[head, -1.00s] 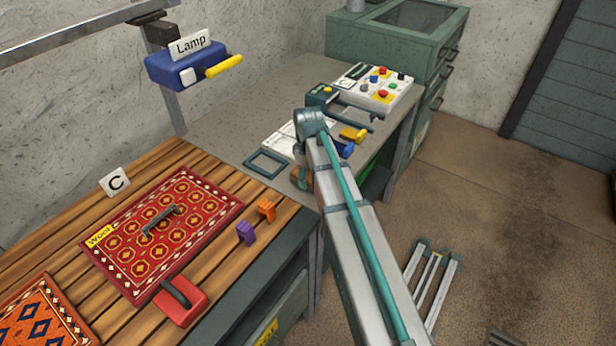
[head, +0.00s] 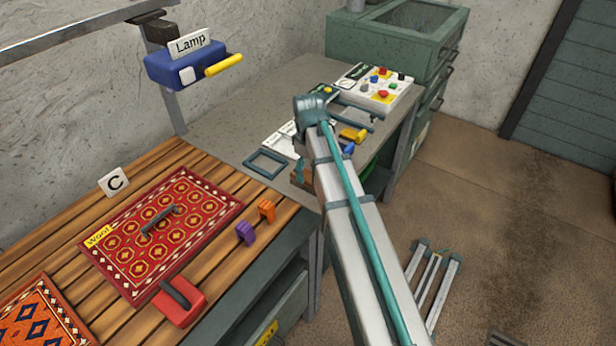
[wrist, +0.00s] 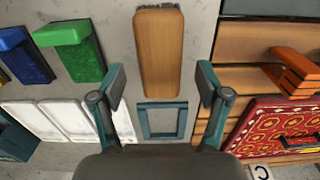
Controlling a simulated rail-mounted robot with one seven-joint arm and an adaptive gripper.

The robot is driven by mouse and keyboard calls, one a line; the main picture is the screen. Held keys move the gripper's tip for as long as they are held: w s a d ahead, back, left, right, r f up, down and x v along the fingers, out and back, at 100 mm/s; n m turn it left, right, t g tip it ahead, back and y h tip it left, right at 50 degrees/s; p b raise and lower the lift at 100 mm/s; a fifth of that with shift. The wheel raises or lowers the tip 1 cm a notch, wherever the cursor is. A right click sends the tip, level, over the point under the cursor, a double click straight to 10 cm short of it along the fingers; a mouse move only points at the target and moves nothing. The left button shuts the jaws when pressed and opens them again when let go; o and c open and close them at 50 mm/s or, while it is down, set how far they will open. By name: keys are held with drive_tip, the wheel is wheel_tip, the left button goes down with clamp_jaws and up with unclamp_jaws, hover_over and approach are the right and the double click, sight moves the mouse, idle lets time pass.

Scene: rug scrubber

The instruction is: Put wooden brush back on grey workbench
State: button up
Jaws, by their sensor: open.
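The wooden brush (wrist: 160,50) shows in the wrist view as a long light-brown block with rounded corners. It appears to lie on the grey workbench (wrist: 203,45), beside the slatted wooden table's edge. My gripper (wrist: 160,85) is open, with one finger on each side of the brush's lower end and a visible gap on both sides. Whether the fingers are level with the brush or above it, I cannot tell. In the head view my arm hides most of the brush; the grey workbench (head: 230,140) shows left of my arm.
A teal square frame (wrist: 162,121) lies close to the brush's lower end. Green (wrist: 72,50) and blue (wrist: 25,57) brushes lie to the left in the wrist view. A red rug (head: 165,235) and purple (head: 245,233) and orange (head: 267,211) clips are on the wooden table.

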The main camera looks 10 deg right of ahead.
sight(308, 175)
wheel_tip(308, 175, up, 8)
drive_tip(key=b, duration=0.1)
drive_tip(key=shift+r, duration=0.2)
idle(0.4)
